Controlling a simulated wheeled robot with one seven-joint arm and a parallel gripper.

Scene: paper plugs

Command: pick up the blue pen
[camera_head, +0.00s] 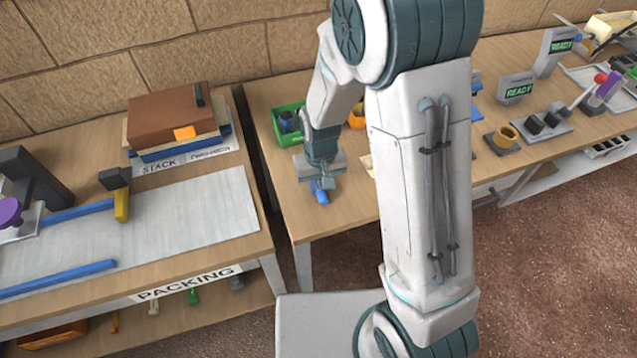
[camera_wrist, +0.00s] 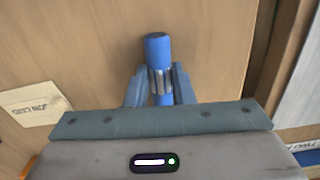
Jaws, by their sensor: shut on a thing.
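The blue pen (camera_wrist: 158,47) is a blue cylinder with a silvery ribbed band, seen in the wrist view between my fingers. My gripper (camera_wrist: 160,84) is shut on it around the band, and its blue end sticks out past the fingertips. In the head view, my gripper (camera_head: 322,180) points down over the near left part of the middle table, with the blue pen (camera_head: 321,195) below it. I cannot tell whether the pen touches the table. Its lower part is partly hidden by my gripper.
A green bin (camera_head: 288,124) with dark and blue items stands behind my gripper. A card (camera_wrist: 35,104) lies on the wood at the left of the wrist view. The packing table (camera_head: 190,215) is to the left across a narrow gap. Bare wood surrounds the pen.

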